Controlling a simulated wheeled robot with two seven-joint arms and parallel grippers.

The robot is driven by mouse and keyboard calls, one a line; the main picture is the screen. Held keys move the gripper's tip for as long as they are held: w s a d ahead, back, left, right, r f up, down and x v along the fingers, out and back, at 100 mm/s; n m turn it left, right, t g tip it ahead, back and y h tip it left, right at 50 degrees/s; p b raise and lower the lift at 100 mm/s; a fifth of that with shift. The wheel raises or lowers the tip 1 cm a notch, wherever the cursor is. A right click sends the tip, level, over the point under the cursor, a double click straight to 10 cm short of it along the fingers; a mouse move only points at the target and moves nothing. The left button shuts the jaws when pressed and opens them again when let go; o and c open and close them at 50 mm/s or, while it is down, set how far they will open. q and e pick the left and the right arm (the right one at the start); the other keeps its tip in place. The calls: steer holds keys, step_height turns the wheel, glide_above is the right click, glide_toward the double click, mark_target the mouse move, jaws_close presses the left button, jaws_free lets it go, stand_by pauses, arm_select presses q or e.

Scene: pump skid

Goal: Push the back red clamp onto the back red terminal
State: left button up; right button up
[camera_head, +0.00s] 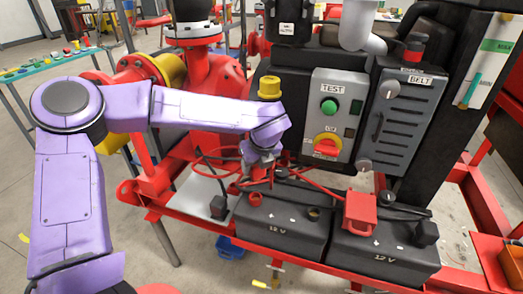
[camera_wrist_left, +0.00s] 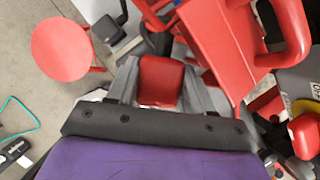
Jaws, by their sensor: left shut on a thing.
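My left gripper (camera_head: 262,168) is above the rear-left part of the left 12 V battery (camera_head: 280,228). In the left wrist view it is shut on a red block (camera_wrist_left: 160,80), which appears to be the back red clamp. In the head view the clamp is mostly hidden by the gripper and red cables. A small red-ringed terminal (camera_head: 255,198) shows on the left battery, below the gripper and apart from it. A second terminal post (camera_head: 313,213) is on the same battery's top. My right gripper is not in view.
A red clamp (camera_head: 360,211) sits on the right battery (camera_head: 385,252), with a black clamp (camera_head: 425,233) to its right. Another black clamp (camera_head: 218,207) lies on a pale plate at left. Red cables (camera_head: 320,183) cross behind the batteries. The control box (camera_head: 333,115) stands close behind.

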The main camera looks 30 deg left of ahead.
mark_target(255, 179)
arm_select(q)
steer(key=shift+s+f+b, duration=0.25)
steer(key=shift+f+b, duration=0.15)
steer(key=shift+f, duration=0.1)
step_height(255, 179, down, 5)
steer(key=b, duration=0.3)
steer(key=shift+r, duration=0.3)
steer(key=shift+f+b, duration=1.6)
steer(key=shift+f, duration=0.15)
stand_by(0.4)
steer(key=o, duration=1.3)
steer(key=shift+o, duration=0.2)
